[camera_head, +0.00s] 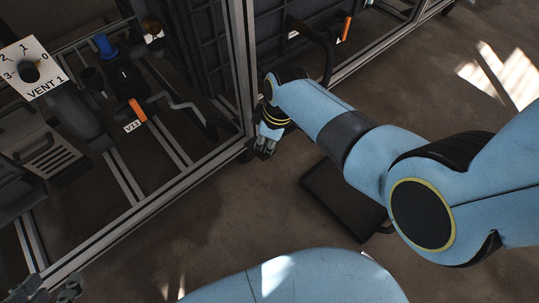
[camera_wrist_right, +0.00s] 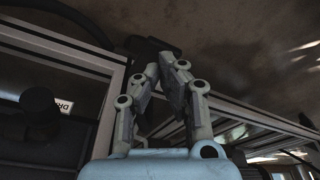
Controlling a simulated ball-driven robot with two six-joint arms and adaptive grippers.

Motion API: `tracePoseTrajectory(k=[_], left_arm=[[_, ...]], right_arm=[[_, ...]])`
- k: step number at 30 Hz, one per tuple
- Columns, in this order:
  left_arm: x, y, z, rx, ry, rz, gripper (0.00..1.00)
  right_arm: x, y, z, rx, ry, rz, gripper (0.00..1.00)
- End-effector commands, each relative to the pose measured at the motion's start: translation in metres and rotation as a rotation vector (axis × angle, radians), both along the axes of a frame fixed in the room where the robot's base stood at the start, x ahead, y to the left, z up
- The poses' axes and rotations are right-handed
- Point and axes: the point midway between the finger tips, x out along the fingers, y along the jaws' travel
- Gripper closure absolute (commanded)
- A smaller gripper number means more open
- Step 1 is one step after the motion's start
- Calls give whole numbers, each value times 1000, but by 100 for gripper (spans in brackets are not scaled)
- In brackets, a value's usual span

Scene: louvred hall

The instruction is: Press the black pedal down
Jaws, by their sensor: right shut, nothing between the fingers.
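The black pedal (camera_head: 338,208) is a flat dark slab on the floor in the head view, partly hidden under my right forearm. My right gripper (camera_head: 264,150) is shut and empty, beside the foot of the metal frame, to the left of the pedal and apart from it in the picture. In the right wrist view my right gripper (camera_wrist_right: 172,62) shows its fingers close together, with a dark shape behind the tips that I cannot identify. My left gripper (camera_head: 62,292) shows only in part at the bottom left corner of the head view; its opening is unclear.
A metal frame (camera_head: 140,210) with an upright post stands left of my right gripper. It holds a VENT 1 dial plate (camera_head: 32,68), a blue knob (camera_head: 104,46) and an orange-handled V11 valve (camera_head: 138,110).

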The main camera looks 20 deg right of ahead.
Motion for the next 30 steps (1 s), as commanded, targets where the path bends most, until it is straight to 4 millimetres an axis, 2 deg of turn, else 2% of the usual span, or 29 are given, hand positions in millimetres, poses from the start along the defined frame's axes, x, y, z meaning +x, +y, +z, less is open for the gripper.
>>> tracePoseTrajectory(k=[17,30], left_arm=[[1,0,0,1,-1,-1,60],[-5,0,-17,0,20,0,60]], right_arm=[[0,0,-1,0,0,0,100],[-1,0,-22,0,2,0,100]])
